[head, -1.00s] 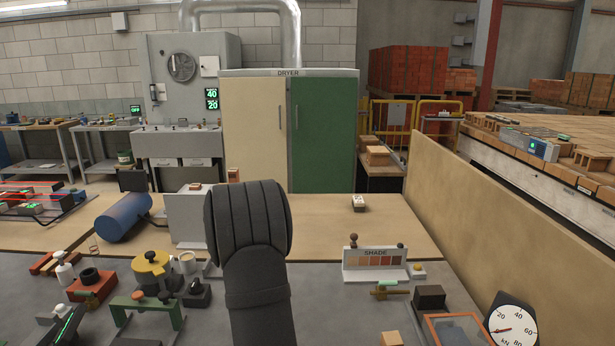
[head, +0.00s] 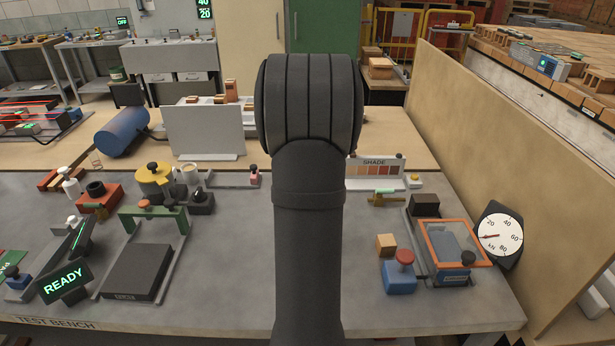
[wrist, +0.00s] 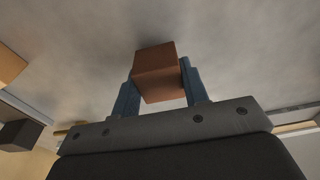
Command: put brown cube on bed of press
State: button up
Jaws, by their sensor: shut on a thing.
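My gripper (wrist: 158,84) shows in the wrist view with its two blue fingers shut on a brown cube (wrist: 157,66). The cube sits between the fingers above a grey surface, and its height cannot be told. In the head view my own arm hides the gripper and this cube. The press appears to be the unit at the right of the bench, with an orange-framed clear guard (head: 429,234), a blue-grey flat part seen through it (head: 452,243), and a round kN dial (head: 497,237). No cube is seen inside the frame.
A tan cube (head: 386,244) and a blue box with a red button (head: 400,274) stand left of the orange frame. A dark block (head: 424,205) is behind it. A tall board (head: 520,170) edges the right side. A READY display (head: 65,283) and dark plate (head: 137,271) are at left.

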jog(key=shift+m, duration=0.3)
jog(key=d, duration=0.7)
jog(key=shift+w+d+r, duration=0.15)
jog(key=shift+w+d, duration=0.05)
jog(key=shift+w, duration=0.15)
jog(key=w+d+r+m, duration=0.1)
jog(key=d, duration=0.3)
jog(key=d+m, duration=0.1)
jog(key=d, duration=0.2)
jog(key=w+d+r+m, duration=0.1)
jog(key=d, duration=0.3)
jog(key=shift+w+d+r, duration=0.3)
jog(key=shift+d+r, duration=0.05)
jog(key=s+d+r+m+h, duration=0.1)
jog(key=d+r+m, duration=0.15)
jog(key=d, duration=0.55)
jog(key=d+r+m, duration=0.2)
jog(key=d+m, duration=0.1)
jog(key=d, duration=0.5)
jog(key=shift+d+f, duration=0.2)
jog(key=shift+f, duration=3.25)
jog(key=shift+s+f, duration=0.1)
jog(key=shift+f, duration=0.5)
jog(key=o, duration=1.2)
jog(key=shift+o, duration=0.2)
notch_tip(320, 180, up, 17)
jog(key=s+a, duration=0.1)
jog(key=shift+s+a+r, duration=0.15)
jog(key=shift+s+a, duration=0.05)
jog(key=shift+a, duration=0.1)
